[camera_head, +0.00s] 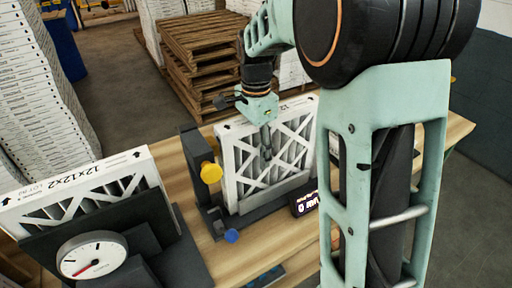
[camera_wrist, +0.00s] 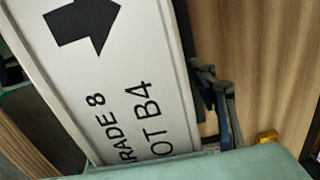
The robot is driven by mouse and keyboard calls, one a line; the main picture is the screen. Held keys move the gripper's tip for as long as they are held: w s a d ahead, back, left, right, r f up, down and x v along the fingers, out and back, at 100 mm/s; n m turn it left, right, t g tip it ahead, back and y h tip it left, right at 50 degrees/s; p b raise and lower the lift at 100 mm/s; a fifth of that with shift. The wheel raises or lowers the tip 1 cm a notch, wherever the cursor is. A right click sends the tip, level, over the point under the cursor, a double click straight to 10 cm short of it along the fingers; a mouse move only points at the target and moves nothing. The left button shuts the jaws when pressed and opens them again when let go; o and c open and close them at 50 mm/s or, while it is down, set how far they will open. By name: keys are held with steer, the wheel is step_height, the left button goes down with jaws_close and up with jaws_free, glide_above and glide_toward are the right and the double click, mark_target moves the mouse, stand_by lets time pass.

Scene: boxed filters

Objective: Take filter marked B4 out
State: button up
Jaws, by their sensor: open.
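A white pleated filter (camera_head: 268,165) stands upright in a dark holder (camera_head: 262,201) on the wooden bench. Its top edge in the wrist view (camera_wrist: 118,80) carries a black arrow, "RADE 8" and "OT B4", the first letters being cut off. In the wrist view a dark finger (camera_wrist: 225,105) is just right of the marked edge. The gripper is open. The far finger is hidden in the head view, and I cannot tell whether either finger touches the filter.
Another filter (camera_head: 85,190), marked 12x12x2, leans in a dark stand with a round gauge (camera_head: 92,255) at the left. A yellow knob (camera_head: 211,172), a blue knob (camera_head: 231,236) and a small display (camera_head: 304,204) surround the holder. Wooden pallets (camera_head: 205,50) stand behind the bench.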

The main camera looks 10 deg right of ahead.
mark_target(254, 129)
steer(key=c, duration=1.3)
steer(key=shift+c, duration=0.2)
steer(key=shift+s+a+r, duration=0.1)
steer(key=shift+a+r, duration=0.05)
steer(key=shift+a, duration=0.15)
steer(key=o, duration=0.9)
steer(key=shift+r+p, duration=2.95)
steer(key=shift+r, duration=0.5)
